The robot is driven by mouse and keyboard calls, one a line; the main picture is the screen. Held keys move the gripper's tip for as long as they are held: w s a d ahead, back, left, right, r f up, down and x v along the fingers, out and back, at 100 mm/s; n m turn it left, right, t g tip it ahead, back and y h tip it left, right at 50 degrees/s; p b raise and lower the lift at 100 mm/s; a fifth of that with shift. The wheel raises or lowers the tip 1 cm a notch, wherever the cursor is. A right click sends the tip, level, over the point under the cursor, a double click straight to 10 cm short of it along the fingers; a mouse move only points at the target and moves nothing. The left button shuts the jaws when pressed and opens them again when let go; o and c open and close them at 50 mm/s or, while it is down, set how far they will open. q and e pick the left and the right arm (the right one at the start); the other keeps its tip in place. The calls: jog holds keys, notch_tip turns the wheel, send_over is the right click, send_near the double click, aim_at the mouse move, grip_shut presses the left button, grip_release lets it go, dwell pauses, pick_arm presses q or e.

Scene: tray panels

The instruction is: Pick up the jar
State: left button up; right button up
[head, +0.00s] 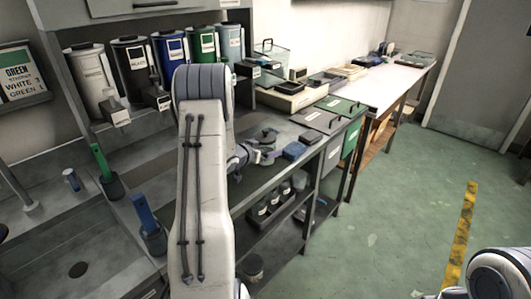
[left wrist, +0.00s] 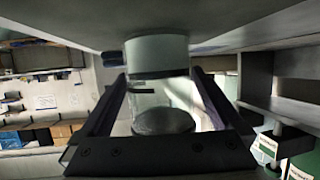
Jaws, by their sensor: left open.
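The jar (head: 267,134) stands on the bench just beyond my left forearm in the head view, its dark lid showing. In the left wrist view, which looks upside down, the jar (left wrist: 157,55) has a pale grey lower part, a clear middle and a dark round lid nearest the camera. My left gripper (head: 258,152) is at the jar, partly hidden by my arm. In the left wrist view its two fingers (left wrist: 158,78) are open, one on each side of the jar. I cannot tell whether they touch it. My right gripper is out of view.
Several canisters (head: 167,47) line the back shelf.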

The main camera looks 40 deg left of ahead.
pick_arm(q)
jog(key=c, duration=1.5)
jog(key=shift+r, duration=0.15)
grip_shut()
